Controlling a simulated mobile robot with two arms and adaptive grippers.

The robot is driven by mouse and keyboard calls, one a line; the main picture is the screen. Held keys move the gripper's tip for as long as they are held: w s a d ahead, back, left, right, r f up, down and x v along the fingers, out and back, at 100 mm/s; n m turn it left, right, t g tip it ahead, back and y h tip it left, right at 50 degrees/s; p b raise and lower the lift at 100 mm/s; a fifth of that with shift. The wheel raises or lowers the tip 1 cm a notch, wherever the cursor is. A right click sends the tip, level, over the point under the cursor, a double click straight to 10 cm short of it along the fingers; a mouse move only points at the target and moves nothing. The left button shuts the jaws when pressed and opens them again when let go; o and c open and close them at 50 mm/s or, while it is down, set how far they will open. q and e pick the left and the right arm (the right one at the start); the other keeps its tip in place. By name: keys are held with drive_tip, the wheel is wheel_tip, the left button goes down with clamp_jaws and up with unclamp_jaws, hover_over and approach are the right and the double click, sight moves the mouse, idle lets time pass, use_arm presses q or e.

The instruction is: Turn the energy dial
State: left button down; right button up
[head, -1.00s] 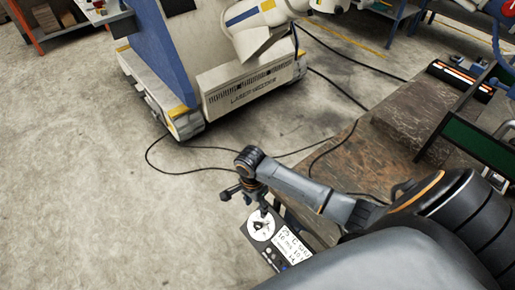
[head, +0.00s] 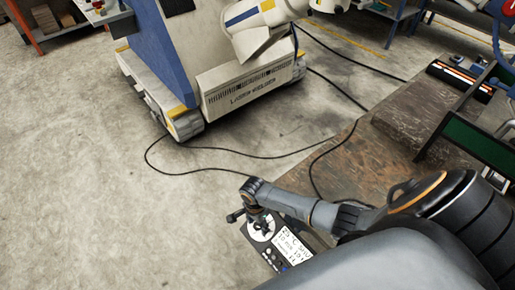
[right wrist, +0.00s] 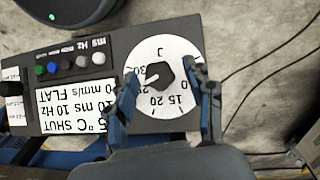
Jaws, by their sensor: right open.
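The energy dial is a white disc (right wrist: 150,103) marked "J" with numbers such as 20 and 15, and a black knob (right wrist: 161,75) at its centre. It sits on a dark control panel (right wrist: 22,42). In the head view the white disc (head: 264,236) is partly covered by my right gripper (head: 257,222). In the right wrist view my right gripper (right wrist: 169,86) is open, its blue-padded fingers on either side of the knob with a gap to it. I cannot tell whether the fingertips touch the disc. My left gripper is not in view.
The panel carries a white text display (right wrist: 75,107) and several coloured buttons (right wrist: 65,66). A brown worktable (head: 365,160) lies beside it. A large laser welder (head: 250,85) stands on the floor behind, with black cables (head: 235,155) running between.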

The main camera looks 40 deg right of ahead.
drive_tip(key=shift+c, duration=0.2)
clamp_jaws()
drive_tip(key=shift+w+a+n+g, duration=0.1)
drive_tip(key=shift+n+g, duration=0.3)
drive_tip(key=shift+n, duration=0.2)
drive_tip(key=shift+w+f+n+g+h+b, duration=0.1)
drive_tip(key=shift+n+g+h+b, duration=0.2)
drive_tip(key=shift+n+g, duration=0.45)
drive_tip(key=n+g+b, duration=0.1)
drive_tip(key=n, duration=0.1)
drive_tip(key=n+g+h+b, duration=0.1)
drive_tip(key=n, duration=0.1)
drive_tip(key=shift+w+a+n+h, duration=0.1)
drive_tip(key=shift+n+h, duration=0.15)
drive_tip(key=shift+h, duration=0.05)
drive_tip(key=shift+b, duration=0.3)
